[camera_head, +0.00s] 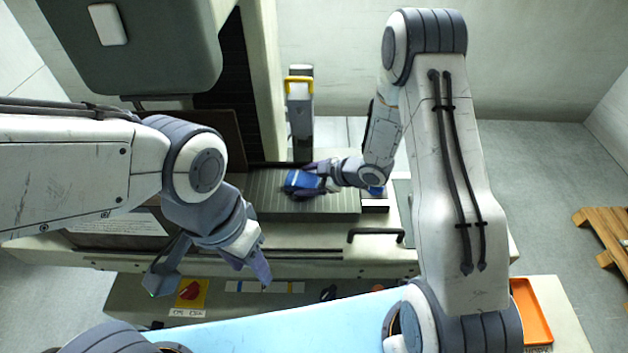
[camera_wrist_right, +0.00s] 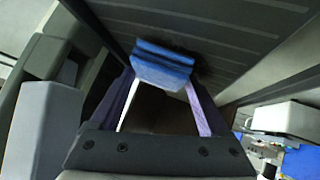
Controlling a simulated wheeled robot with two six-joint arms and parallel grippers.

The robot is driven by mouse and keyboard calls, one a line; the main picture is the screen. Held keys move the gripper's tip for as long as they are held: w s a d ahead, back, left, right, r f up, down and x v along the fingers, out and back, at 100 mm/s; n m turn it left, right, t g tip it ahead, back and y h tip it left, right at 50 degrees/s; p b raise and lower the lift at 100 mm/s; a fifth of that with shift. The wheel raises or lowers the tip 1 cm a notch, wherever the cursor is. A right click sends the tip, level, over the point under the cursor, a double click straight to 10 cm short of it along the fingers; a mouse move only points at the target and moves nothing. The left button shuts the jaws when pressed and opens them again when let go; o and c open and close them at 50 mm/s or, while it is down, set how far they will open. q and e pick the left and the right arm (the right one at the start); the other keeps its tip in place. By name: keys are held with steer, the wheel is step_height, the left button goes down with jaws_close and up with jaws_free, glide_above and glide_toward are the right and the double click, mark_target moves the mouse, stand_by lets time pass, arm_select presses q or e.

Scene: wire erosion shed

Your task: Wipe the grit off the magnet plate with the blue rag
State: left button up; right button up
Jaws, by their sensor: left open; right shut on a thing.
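The magnet plate (camera_head: 335,203) is a grey ribbed slab on the machine bed in the head view. Its striped surface also fills the top of the right wrist view (camera_wrist_right: 235,45). My right gripper (camera_head: 306,180) is over the plate's middle, shut on the folded blue rag (camera_head: 298,180). The rag shows between the fingertips in the right wrist view (camera_wrist_right: 162,66), at or close to the plate surface; I cannot tell whether it touches. My left gripper (camera_head: 258,268) is open and empty, in front of the machine bed's front edge.
A black handle (camera_head: 376,235) is on the bed's front right. A panel with a red knob (camera_head: 190,290) lies below the bed. An orange tray (camera_head: 531,312) is at the lower right. The grey machine head (camera_head: 135,45) overhangs the left, and a yellow-topped post (camera_head: 300,105) stands behind the plate.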

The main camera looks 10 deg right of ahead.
mark_target(290, 182)
steer(key=shift+w+a+f+b, duration=0.15)
steer(key=shift+a+b, duration=0.1)
steer(key=shift+a, duration=0.9)
steer(key=shift+w+a+f+b, duration=0.15)
steer(key=shift+a+b, duration=0.1)
steer(key=shift+a, duration=0.9)
steer(key=shift+w+a+r, duration=0.1)
steer(key=shift+w+a, duration=0.05)
steer(key=shift+a, duration=0.6)
steer(key=shift+w+a, duration=0.1)
steer(key=shift+a, duration=0.65)
steer(key=shift+r, duration=0.1)
steer(key=shift+w+r+p, duration=0.1)
steer(key=shift+r+p, duration=0.35)
steer(key=shift+r, duration=0.1)
steer(key=shift+d+r+p, duration=0.1)
steer(key=shift+r+p, duration=1.8)
steer(key=shift+r, duration=0.6)
step_height(290, 182, up, 3)
steer(key=shift+p, duration=1.2)
